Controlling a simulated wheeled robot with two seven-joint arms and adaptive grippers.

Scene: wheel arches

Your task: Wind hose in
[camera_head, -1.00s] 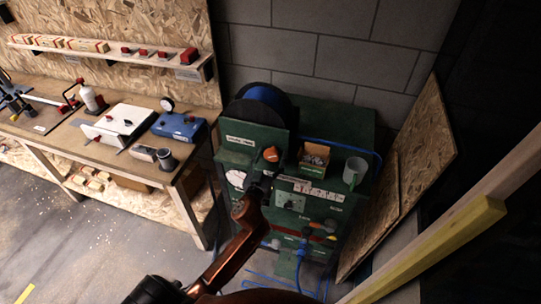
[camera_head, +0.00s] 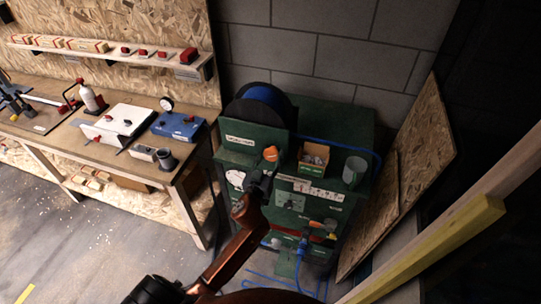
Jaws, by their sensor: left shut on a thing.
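A blue hose on a dark reel (camera_head: 262,98) sits at the back left of a green cabinet (camera_head: 340,118). An orange knob (camera_head: 270,153) shows on the green panel in front of the reel. My left gripper (camera_head: 265,175) is shut at the knob, just below its visible orange part; its fingers hide what they hold. Blue hose (camera_head: 335,141) runs along the cabinet top and over its right edge. More blue hose (camera_head: 262,283) lies in loops on the floor, and a blue fitting (camera_head: 301,246) hangs at the cabinet front. My right gripper is not in view.
A small open box (camera_head: 313,158) and a grey-green mug (camera_head: 354,170) stand on the cabinet. A workbench (camera_head: 140,170) with tools is to the left. Wooden boards (camera_head: 400,190) lean at the right, and a yellow-edged beam (camera_head: 440,245) crosses the lower right.

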